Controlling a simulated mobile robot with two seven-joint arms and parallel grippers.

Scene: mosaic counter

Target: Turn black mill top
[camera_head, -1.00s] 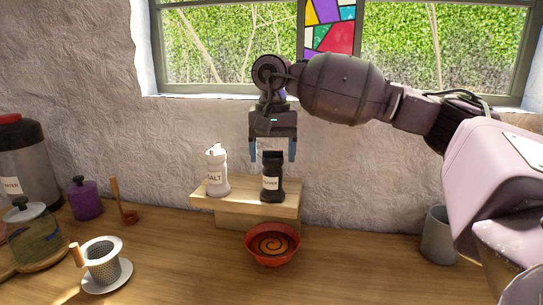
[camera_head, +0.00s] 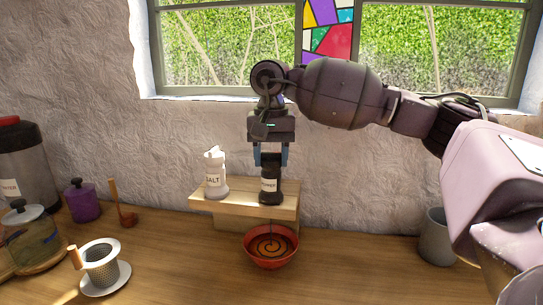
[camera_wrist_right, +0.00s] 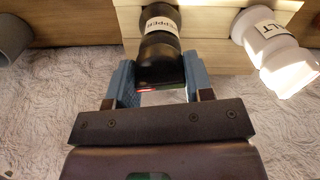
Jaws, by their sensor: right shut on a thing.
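The black pepper mill (camera_head: 270,185) stands upright on a small wooden shelf (camera_head: 236,206), its white label facing the head camera. My right gripper (camera_head: 270,158) points down from above with its blue fingers shut on the mill's black top. In the right wrist view the gripper (camera_wrist_right: 160,88) has one finger on each side of the mill's dark top (camera_wrist_right: 160,60). My left gripper is not in view.
A white salt mill (camera_head: 215,174) stands close to the left on the same shelf. A red bowl (camera_head: 271,259) with a spiral sits in front. A grey cup (camera_head: 437,237) is at the right. A strainer cup (camera_head: 101,263), purple jar (camera_head: 82,200) and glass jar (camera_head: 33,237) stand at the left.

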